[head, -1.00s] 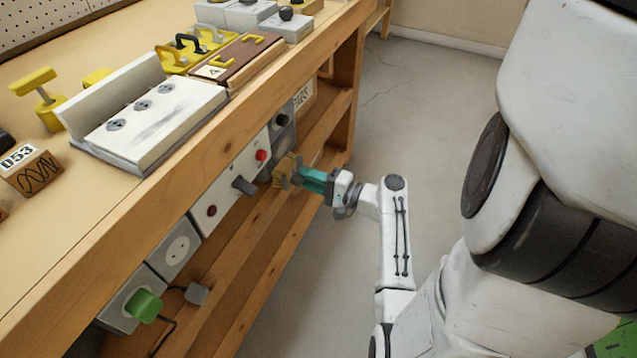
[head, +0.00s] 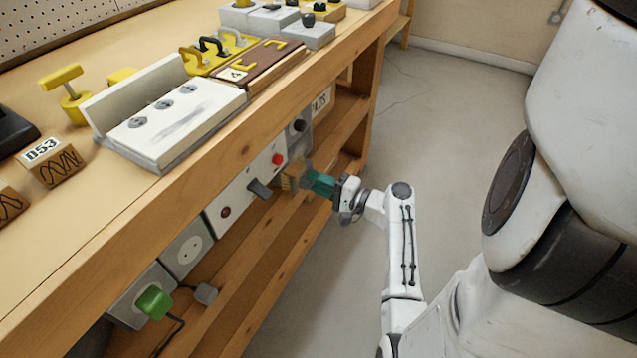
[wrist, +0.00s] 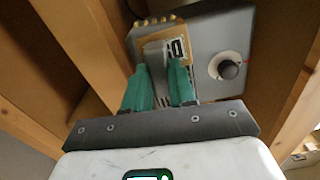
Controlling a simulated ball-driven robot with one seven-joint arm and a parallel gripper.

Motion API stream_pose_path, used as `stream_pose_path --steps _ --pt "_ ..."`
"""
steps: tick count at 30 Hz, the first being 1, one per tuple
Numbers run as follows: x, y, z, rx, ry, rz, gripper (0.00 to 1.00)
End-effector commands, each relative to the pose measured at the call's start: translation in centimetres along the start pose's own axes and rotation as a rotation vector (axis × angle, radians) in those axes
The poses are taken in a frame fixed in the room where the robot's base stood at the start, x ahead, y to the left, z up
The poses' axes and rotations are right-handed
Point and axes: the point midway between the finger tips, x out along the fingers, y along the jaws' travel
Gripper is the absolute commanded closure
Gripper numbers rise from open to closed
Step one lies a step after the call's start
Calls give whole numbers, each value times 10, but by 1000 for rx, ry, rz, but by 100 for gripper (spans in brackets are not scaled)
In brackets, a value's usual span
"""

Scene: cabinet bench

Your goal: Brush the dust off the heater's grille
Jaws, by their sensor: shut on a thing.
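My gripper (head: 318,184) has teal fingers and is shut on a brush (head: 289,178) with a tan body, at the front of the panels under the bench top. In the wrist view the fingers (wrist: 160,85) close on the brush's grey handle, with its tan block (wrist: 192,38) and yellowish bristle tips (wrist: 155,21) beyond. A grey box with a black knob (wrist: 228,69) is just behind the brush; its knob also shows in the head view (head: 299,126). I cannot make out a heater grille or dust; the brush and gripper hide part of the box. Contact is unclear.
A white panel (head: 243,198) with a red button (head: 278,160) and a dark lever (head: 259,188) is left of the brush. A socket (head: 188,250) and green plug (head: 153,303) are further left. The wooden shelf (head: 325,125) and posts border the arm; the floor at right is clear.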

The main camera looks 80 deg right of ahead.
Motion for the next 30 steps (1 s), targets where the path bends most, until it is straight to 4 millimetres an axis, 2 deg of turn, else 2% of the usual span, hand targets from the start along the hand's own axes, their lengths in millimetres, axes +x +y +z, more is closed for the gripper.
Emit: stream_pose_path --steps 30 --pt "19 0 0 -1 -1 -1 99"
